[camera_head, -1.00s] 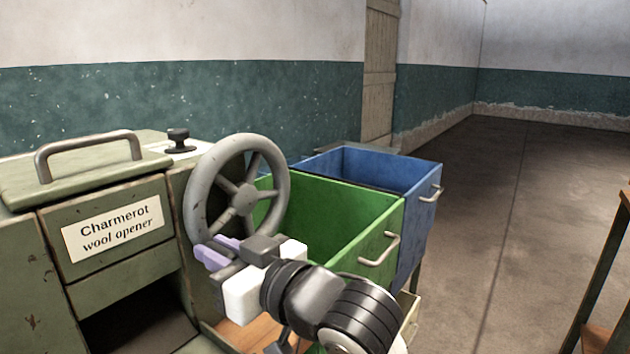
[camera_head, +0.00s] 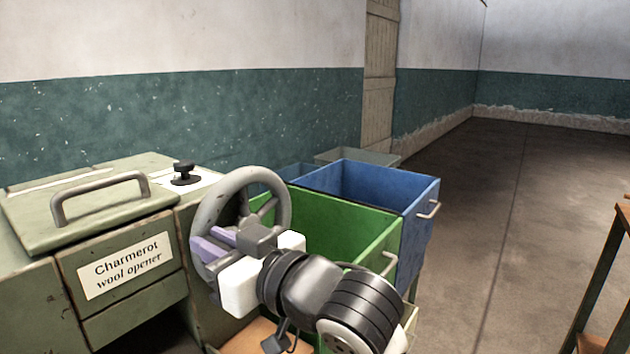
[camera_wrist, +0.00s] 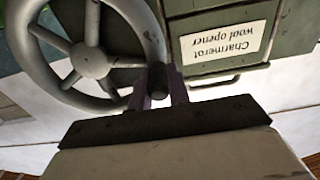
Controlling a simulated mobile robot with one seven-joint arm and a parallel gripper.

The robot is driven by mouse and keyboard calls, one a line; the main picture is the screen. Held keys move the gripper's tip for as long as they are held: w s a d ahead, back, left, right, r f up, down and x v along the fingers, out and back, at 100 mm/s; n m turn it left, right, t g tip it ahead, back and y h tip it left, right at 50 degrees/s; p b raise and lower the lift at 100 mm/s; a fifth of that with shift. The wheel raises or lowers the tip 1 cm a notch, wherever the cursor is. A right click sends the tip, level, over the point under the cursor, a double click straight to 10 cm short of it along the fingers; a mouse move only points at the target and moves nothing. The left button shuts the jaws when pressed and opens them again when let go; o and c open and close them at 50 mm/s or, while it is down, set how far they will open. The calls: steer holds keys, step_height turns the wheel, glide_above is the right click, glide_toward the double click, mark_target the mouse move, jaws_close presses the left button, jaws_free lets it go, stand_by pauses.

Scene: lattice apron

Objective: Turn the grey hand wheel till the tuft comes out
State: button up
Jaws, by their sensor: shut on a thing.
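The grey hand wheel (camera_head: 207,212) stands upright on the right side of the green wool opener (camera_head: 103,317). My gripper (camera_head: 213,243) is at the near left part of the rim and hides the hub and much of the lower wheel. In the wrist view, the wheel (camera_wrist: 151,38) shows its hub and spokes. There the purple fingers are shut on the wheel's short dark handle (camera_wrist: 158,84), beside the rim. No tuft shows. The opener's dark opening is mostly below the head view.
The opener's top has a lid with a grey bar handle (camera_head: 98,195) and a black knob (camera_head: 185,172). A green bin (camera_head: 340,222) and a blue bin (camera_head: 385,182) stand close behind the wheel and arm. Open floor (camera_head: 530,220) lies to the right.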

mark_target(214, 205)
steer(key=shift+w+d+r, duration=0.1)
steer(key=shift+w+r, duration=0.05)
steer(key=shift+r, duration=0.1)
steer(key=r, duration=0.1)
steer(key=w+r+p, duration=0.1)
steer(key=d+r+p, duration=0.1)
steer(key=shift+w+d+r, duration=0.1)
steer(key=shift+w+r, duration=0.05)
steer(key=shift+w, duration=0.15)
steer(key=shift+w+d, duration=0.1)
steer(key=shift+d, duration=0.05)
